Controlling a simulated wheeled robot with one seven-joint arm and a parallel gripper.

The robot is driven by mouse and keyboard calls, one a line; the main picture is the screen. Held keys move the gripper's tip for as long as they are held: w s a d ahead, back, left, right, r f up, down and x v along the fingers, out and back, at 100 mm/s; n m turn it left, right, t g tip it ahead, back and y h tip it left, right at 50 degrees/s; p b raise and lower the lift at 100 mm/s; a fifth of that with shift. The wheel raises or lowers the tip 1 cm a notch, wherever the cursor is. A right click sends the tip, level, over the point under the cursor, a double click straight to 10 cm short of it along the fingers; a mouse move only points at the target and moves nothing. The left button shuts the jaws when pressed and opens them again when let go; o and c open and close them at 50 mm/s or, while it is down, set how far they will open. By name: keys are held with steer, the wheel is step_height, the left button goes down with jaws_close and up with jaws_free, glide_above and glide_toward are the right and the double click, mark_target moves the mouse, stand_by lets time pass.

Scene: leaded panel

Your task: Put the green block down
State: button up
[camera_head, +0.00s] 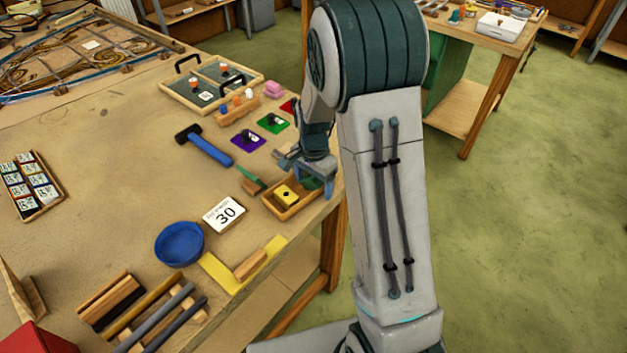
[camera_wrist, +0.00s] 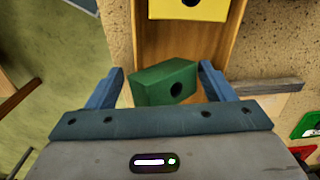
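The green block (camera_wrist: 165,83) has a dark round hole and sits slightly turned between the two blue fingers of my gripper (camera_wrist: 162,78). The fingers are close to its sides; I cannot tell whether they press on it. In the head view my gripper (camera_head: 314,183) is low over the right end of a wooden tray (camera_head: 276,208), and the green block (camera_head: 309,183) is partly hidden by a finger. I cannot tell whether it touches the tray floor. A yellow block (camera_head: 287,194) with a dark hole lies in the tray; it also shows in the wrist view (camera_wrist: 188,8).
A green-handled tool (camera_head: 250,181) and a white card marked 30 (camera_head: 224,214) lie left of the tray. A blue hammer (camera_head: 205,146) and a blue bowl (camera_head: 179,243) are further off. The table's right edge is close beside the tray.

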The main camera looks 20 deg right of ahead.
steer(key=shift+w+r, duration=0.1)
steer(key=shift+r, duration=0.35)
step_height(320, 180, up, 12)
steer(key=shift+f+b, duration=0.25)
steer(key=shift+b, duration=0.2)
steer(key=s+r+n+t, duration=0.1)
steer(key=s+n, duration=0.4)
steer(key=s, duration=0.5)
steer(key=s+r+n+t, duration=0.2)
steer(key=s+n, duration=0.4)
steer(key=s, duration=0.5)
steer(key=shift+v, duration=0.85)
